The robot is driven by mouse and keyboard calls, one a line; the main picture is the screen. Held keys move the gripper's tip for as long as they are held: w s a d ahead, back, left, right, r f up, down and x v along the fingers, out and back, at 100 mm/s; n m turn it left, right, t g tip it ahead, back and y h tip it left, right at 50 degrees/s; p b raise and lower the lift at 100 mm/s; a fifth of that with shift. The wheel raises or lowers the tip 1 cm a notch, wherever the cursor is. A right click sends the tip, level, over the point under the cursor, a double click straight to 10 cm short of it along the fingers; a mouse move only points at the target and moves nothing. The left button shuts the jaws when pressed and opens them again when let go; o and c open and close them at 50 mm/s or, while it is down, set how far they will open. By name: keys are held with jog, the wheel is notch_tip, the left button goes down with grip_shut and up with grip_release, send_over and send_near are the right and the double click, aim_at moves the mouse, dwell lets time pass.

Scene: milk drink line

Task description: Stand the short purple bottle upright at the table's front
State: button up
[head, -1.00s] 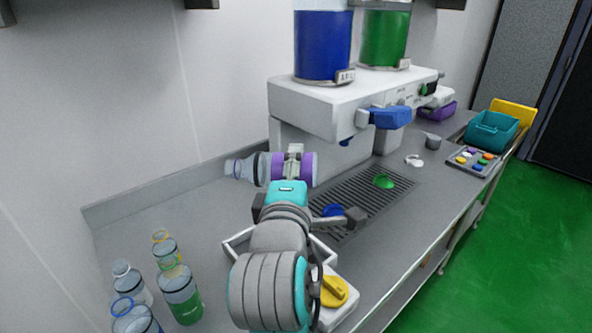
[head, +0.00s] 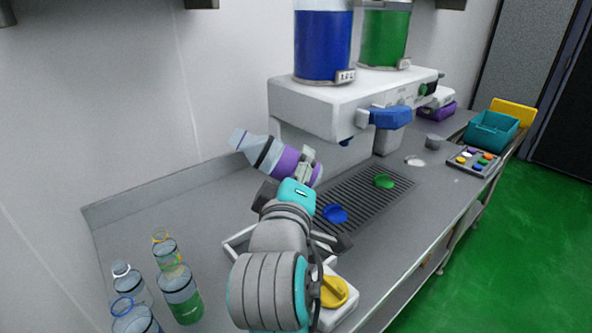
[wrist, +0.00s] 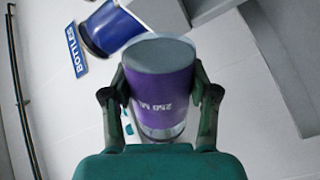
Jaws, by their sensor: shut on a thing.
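The short purple bottle (head: 285,162) is clear with a purple band and a dark ring. In the head view it is held above the table (head: 207,208), tilted, its neck pointing up and left. My gripper (head: 305,168) is shut on it around the purple band, near its base. In the wrist view the bottle (wrist: 164,85) sits between both fingers of the gripper (wrist: 162,100), with its grey flat end toward the top and "250 ML" print upside down. The arm hides part of the table below.
Several bottles, one with green liquid (head: 181,295), stand at the front left. The table's left rear is clear.

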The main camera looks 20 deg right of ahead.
dwell(0.3)
jog(key=m, duration=0.6)
jog(key=m, duration=0.6)
dwell(0.3)
